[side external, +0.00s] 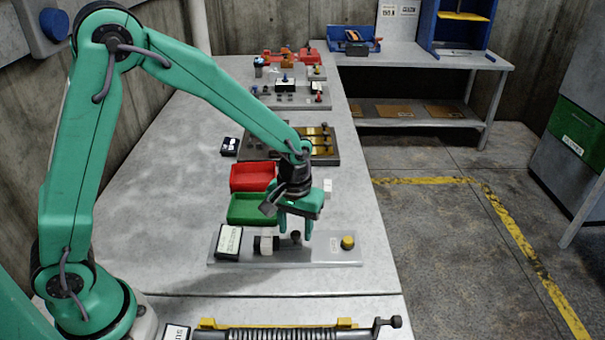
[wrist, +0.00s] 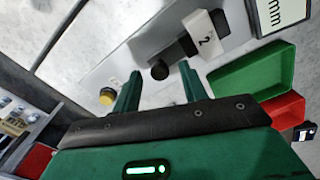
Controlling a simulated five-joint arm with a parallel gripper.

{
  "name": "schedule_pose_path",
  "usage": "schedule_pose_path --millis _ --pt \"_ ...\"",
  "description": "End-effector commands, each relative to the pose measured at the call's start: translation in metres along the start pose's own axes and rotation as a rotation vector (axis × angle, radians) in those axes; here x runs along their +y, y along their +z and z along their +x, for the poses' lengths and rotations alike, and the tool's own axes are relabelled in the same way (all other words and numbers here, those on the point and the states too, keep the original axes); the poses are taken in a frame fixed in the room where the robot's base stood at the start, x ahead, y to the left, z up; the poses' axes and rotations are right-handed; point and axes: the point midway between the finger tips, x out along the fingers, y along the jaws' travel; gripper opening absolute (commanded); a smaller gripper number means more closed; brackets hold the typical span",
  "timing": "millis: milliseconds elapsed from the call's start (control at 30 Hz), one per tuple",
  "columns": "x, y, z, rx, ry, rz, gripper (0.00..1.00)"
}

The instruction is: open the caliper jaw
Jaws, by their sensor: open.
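A grey plate (side external: 330,254) on the bench carries what looks like the caliper. A display marked "mm" (wrist: 280,12) stands at one end; it also shows in the side view (side external: 229,241). Next to it are a white block marked "2" (wrist: 205,34) and a dark block (wrist: 186,45). A small black knob (wrist: 159,70) stands on the plate. A yellow button (wrist: 107,96) is at the other end. My gripper (side external: 295,236) is open, pointing down over the plate. In the wrist view the knob appears between its fingertips; I cannot tell whether they touch it.
A green bin (side external: 247,209) and a red bin (side external: 252,178) stand just behind the plate. A small white block (side external: 328,186) is near them. Other fixtures (side external: 290,95) stand farther back. A ribbed cylinder with a handle (side external: 290,334) lies at the front.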

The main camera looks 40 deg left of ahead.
Motion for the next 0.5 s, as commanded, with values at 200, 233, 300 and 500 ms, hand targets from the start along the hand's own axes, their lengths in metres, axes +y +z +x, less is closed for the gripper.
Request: schedule_pose_path --millis 200,233,300,500 --pt "0.0 -0.0001 0.0062 0.001 0.001 0.0 0.43" --pt "0.0 -0.0001 0.0063 0.001 0.001 0.0 0.43" --pt "0.0 -0.0001 0.0062 0.001 0.001 0.0 0.43" --pt "0.0001 -0.0001 0.006 0.001 0.001 0.0 0.21"
